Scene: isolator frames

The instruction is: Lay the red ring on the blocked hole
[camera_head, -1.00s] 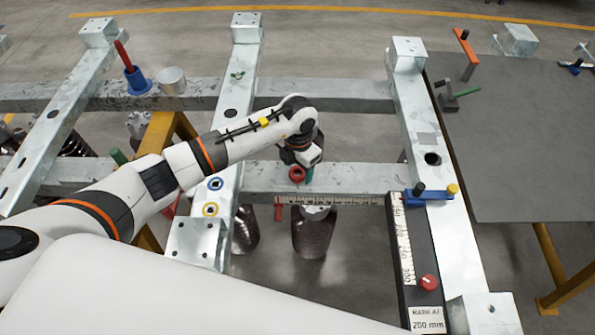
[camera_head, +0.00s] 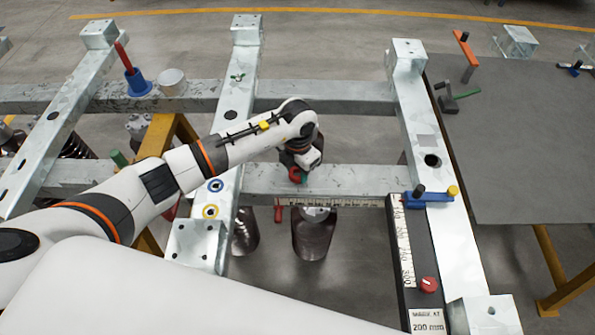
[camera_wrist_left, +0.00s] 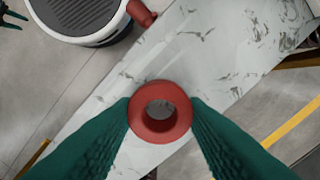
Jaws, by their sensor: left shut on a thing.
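The red ring (camera_head: 294,174) is held between the green fingertips of my left gripper (camera_wrist_left: 160,114); it also shows in the left wrist view (camera_wrist_left: 140,113), hole facing the camera. In the head view my left gripper (camera_head: 303,177) is over the near galvanized cross beam (camera_head: 350,179). I cannot tell whether the ring touches the beam. Pale beam surface and a greyer patch show through the ring. Dark holes show on the middle rail (camera_head: 231,114) and the right rail (camera_head: 432,159); I cannot make out which hole is blocked.
A blue clamp-like tool (camera_head: 428,197) sits on the right rail. A blue holder (camera_head: 138,84) and a metal cylinder (camera_head: 172,81) stand on the far beam. A grey table (camera_head: 530,140) is at right.

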